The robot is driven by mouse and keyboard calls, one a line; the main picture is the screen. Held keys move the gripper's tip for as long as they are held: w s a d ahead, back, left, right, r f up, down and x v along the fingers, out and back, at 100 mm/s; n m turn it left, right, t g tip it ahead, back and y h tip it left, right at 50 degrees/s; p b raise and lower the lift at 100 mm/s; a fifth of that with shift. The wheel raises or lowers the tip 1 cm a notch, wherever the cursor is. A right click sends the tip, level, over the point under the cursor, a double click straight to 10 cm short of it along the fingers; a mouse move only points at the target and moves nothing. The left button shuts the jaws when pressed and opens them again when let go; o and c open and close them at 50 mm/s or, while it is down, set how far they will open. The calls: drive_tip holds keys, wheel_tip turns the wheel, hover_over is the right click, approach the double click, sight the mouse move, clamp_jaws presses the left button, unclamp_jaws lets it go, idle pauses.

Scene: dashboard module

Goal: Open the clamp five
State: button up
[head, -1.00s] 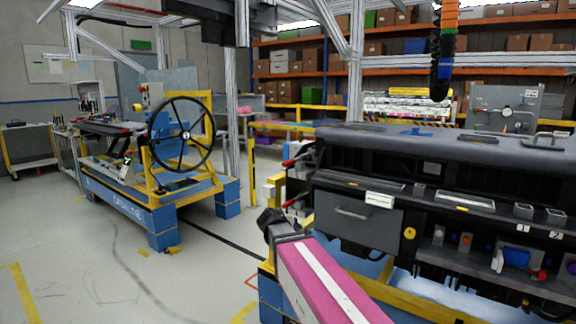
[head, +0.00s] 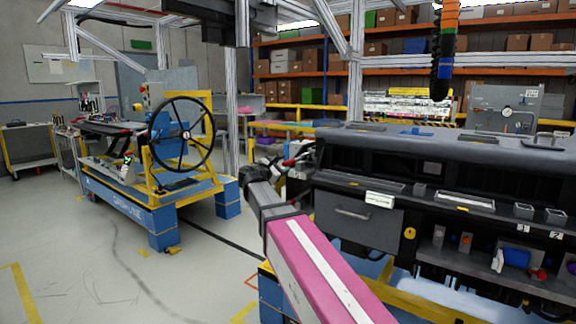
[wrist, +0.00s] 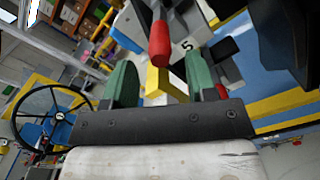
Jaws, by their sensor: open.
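The clamp marked "5" (wrist: 188,46) shows at the top centre of the wrist view, with a red handle (wrist: 160,42) and a yellow block (wrist: 158,80) nearby. My gripper (wrist: 159,64) is open, its two green fingers either side of the red handle's end in the picture. I cannot tell whether either finger touches it. In the head view my gripper (head: 262,168) is at the left end of the dashboard module (head: 400,148), beside a red clamp handle (head: 292,161). My arm hides the lower part of that clamp area.
The black dashboard frame and its drawer (head: 352,224) stand close to the right of my arm. A blue and yellow cart with a black steering wheel (head: 181,135) stands at the left. Bare floor (head: 110,265) lies between them.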

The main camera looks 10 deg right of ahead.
sight(288, 163)
drive_tip(key=shift+x, duration=2.75)
drive_tip(key=shift+c, duration=0.4)
clamp_jaws()
